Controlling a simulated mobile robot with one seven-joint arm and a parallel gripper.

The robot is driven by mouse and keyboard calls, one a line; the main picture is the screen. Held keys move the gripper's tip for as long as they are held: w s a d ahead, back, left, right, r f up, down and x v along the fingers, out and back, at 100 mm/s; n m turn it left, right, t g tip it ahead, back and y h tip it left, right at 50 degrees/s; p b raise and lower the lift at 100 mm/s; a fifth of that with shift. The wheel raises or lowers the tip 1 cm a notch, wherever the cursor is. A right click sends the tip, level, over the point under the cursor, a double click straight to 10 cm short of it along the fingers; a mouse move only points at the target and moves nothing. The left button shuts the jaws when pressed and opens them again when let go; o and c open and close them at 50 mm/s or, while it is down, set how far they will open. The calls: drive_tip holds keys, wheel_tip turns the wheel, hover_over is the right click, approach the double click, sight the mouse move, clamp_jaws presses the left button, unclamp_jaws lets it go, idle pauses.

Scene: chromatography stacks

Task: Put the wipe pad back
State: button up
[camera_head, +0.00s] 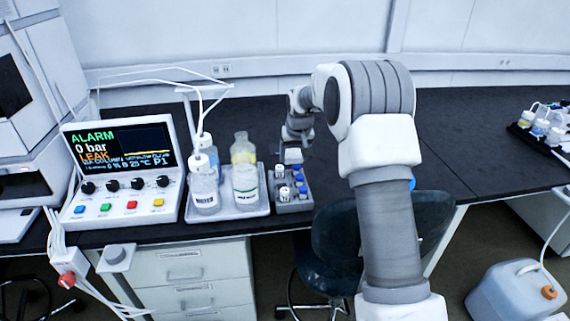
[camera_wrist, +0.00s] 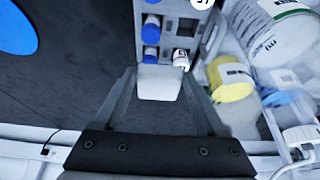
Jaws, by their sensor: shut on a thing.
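The wipe pad (camera_wrist: 160,82) appears as a small white block between the fingertips of my gripper (camera_wrist: 158,92) in the wrist view. I cannot tell whether the pad touches the rack or the bench. In the head view my gripper (camera_head: 292,152) is over the black bench, just behind the vial rack (camera_head: 294,207); the pad is not clear there.
Blue-capped and white-capped vials (camera_wrist: 151,34) stand in the rack. A tray (camera_head: 232,211) with a yellow-topped bottle (camera_head: 245,175) and clear bottles (camera_head: 205,188) sits left of it. The control box (camera_head: 125,172) shows ALARM and LEAK.

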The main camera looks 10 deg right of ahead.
drive_tip(key=w+f, duration=0.2)
drive_tip(key=w, duration=0.1)
drive_tip(key=w+f, duration=0.2)
drive_tip(key=w, duration=0.2)
drive_tip(key=w+a+f, duration=0.1)
drive_tip(key=w+f, duration=0.1)
drive_tip(key=w, duration=0.2)
drive_tip(key=shift+a+f, duration=0.1)
drive_tip(key=shift+f, duration=0.25)
drive_tip(key=shift+s+f+b, duration=0.1)
drive_tip(key=shift+f+b, duration=0.45)
drive_tip(key=shift+f, duration=1.4)
drive_tip(key=shift+f, duration=0.15)
